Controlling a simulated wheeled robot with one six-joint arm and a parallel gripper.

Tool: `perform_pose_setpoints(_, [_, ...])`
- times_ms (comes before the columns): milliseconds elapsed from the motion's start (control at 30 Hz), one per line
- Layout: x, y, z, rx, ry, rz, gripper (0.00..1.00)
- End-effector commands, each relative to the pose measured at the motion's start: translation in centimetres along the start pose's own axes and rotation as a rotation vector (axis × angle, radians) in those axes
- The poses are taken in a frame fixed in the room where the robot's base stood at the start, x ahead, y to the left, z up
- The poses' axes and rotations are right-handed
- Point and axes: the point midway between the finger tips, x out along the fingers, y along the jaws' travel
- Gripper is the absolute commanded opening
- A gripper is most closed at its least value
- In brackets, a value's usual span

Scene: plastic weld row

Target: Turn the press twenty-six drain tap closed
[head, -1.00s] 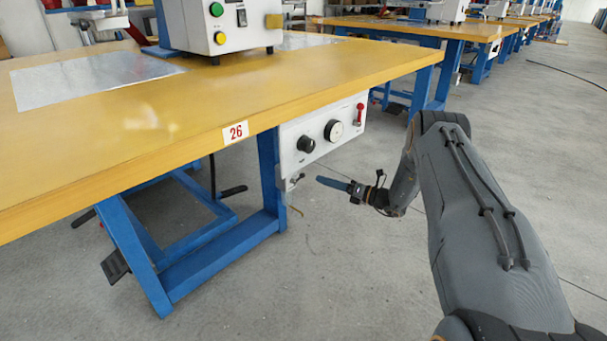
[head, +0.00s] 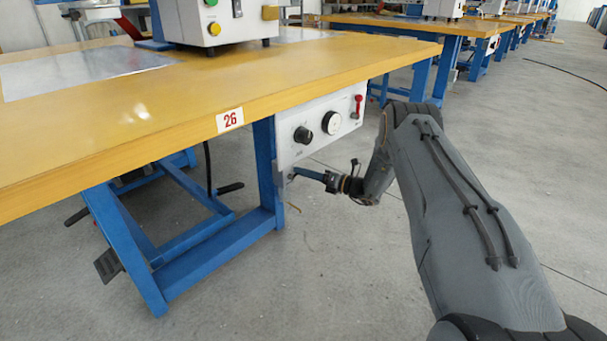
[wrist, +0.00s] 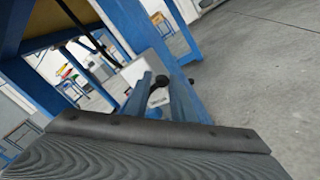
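The drain tap (head: 290,176) is a small metal fitting below the lower left corner of the white control box on press 26, mostly hidden by my fingers in the head view. My gripper (head: 298,171) reaches in from the right, its blue fingertips at the tap. In the wrist view my gripper (wrist: 160,80) shows two blue fingers with a gap between them. A dark, round-ended piece (wrist: 158,82), seemingly the tap's handle, sits in that gap. I cannot tell whether the fingers touch it.
The white control box (head: 348,103), with a black knob, a round gauge and a red lever, hangs just above my gripper. The blue table leg (head: 264,160) stands close to the left. The yellow tabletop (head: 120,125) overhangs above.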

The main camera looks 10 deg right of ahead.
Motion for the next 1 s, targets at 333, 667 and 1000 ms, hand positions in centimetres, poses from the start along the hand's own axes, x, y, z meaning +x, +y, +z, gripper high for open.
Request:
perform_pose_setpoints(333, [-0.1, -0.1, -0.1, -0.001, 0.001, -0.003, 0.0])
perform_pose_setpoints(667, [-0.1, 0.4, 0.2, -0.099, 0.022, -0.024, 0.0])
perform_pose_setpoints(1000, [-0.1, 1.6, 0.6, -0.365, 0.078, -0.073, 0.0])
